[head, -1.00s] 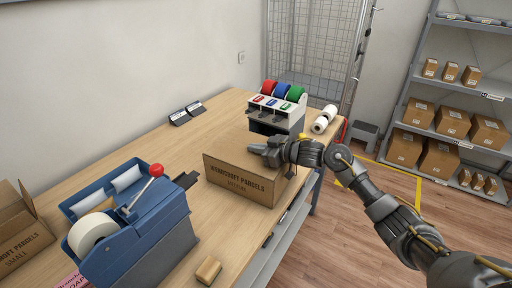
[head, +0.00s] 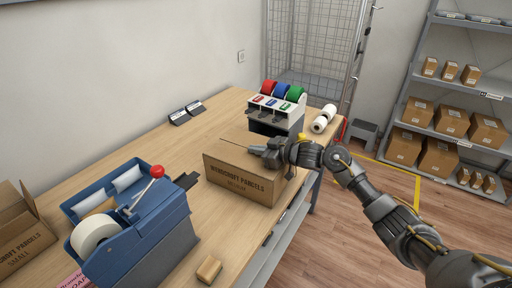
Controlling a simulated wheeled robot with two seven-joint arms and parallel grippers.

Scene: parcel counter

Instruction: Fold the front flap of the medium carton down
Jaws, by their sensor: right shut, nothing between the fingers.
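The medium carton (head: 238,184) stands on the wooden counter, its printed front face toward me. Brown cardboard (head: 228,146) shows behind the top front edge, with a thin dark line along it. This looks like a flap lying roughly level, though my gripper and wrist cover the right part of the top. My right gripper (head: 257,151) is shut and empty, low over the carton's top; I cannot tell whether it touches the cardboard. My left gripper is not in view.
A blue tape dispenser (head: 150,232) with a red-knobbed lever stands at the front left, beside a small carton (head: 22,235). A small tan block (head: 209,269) lies at the front edge. A tape rack (head: 276,108) and white rolls (head: 324,118) stand behind the carton.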

